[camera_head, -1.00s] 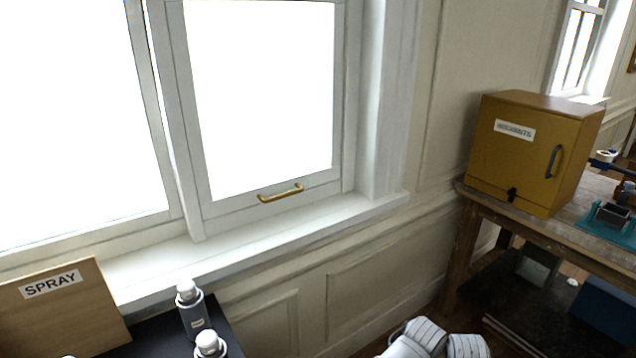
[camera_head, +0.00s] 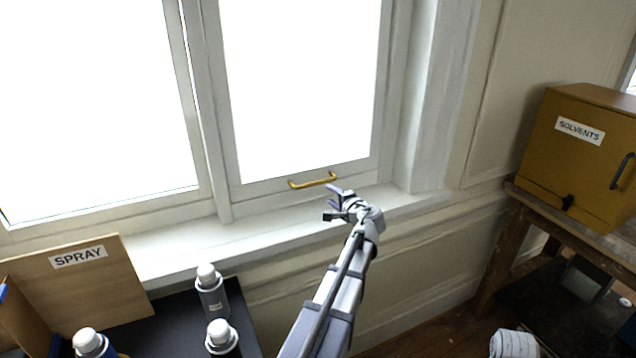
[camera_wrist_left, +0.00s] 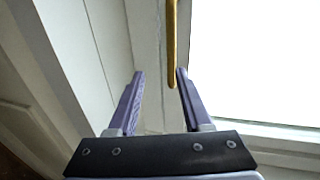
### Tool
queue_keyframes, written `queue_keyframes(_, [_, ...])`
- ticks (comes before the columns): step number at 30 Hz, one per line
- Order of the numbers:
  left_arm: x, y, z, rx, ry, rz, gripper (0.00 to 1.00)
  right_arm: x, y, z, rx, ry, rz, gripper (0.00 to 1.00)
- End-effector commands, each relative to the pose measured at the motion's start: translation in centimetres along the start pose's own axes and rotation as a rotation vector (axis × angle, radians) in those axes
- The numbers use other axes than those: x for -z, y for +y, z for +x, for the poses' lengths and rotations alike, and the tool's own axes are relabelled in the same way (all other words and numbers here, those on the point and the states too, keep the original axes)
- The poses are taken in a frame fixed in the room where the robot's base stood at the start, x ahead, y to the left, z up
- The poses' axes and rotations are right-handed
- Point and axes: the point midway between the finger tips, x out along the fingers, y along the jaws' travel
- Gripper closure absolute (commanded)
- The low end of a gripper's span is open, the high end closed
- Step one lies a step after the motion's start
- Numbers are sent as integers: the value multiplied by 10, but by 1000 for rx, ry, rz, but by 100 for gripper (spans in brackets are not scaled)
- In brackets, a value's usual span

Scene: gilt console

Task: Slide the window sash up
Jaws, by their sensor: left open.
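The white window sash (camera_head: 262,190) has a brass handle (camera_head: 313,181) on its bottom rail, just above the white sill (camera_head: 240,236). The sash's bottom rail sits close to the sill. My left gripper (camera_head: 334,203) is open and empty, just below and in front of the right end of the handle. In the left wrist view, the brass handle (camera_wrist_left: 171,45) runs down from the top edge, its end near the tip of the right finger. The left gripper's two fingers (camera_wrist_left: 159,76) are apart with nothing between them. My right gripper is not in view.
Spray bottles (camera_head: 212,291) and a wooden board labelled SPRAY (camera_head: 95,290) stand on a dark surface at lower left. A yellow SOLVENTS cabinet (camera_head: 562,165) sits on a wooden bench (camera_head: 507,222) at right. The sill around the handle is clear.

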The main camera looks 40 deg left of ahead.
Motion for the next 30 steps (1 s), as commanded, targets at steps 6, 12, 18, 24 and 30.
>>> queue_keyframes(6, [-6,-17,17,52,2,44,50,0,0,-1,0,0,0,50])
queue_keyframes(12, [-6,-16,23,50,1,42,50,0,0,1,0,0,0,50])
queue_keyframes(18, [-5,-16,46,49,1,41,50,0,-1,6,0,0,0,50])
queue_keyframes(24, [-4,-18,77,49,0,41,50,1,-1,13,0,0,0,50])
queue_keyframes(30, [-5,-19,94,49,1,41,50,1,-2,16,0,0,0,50])
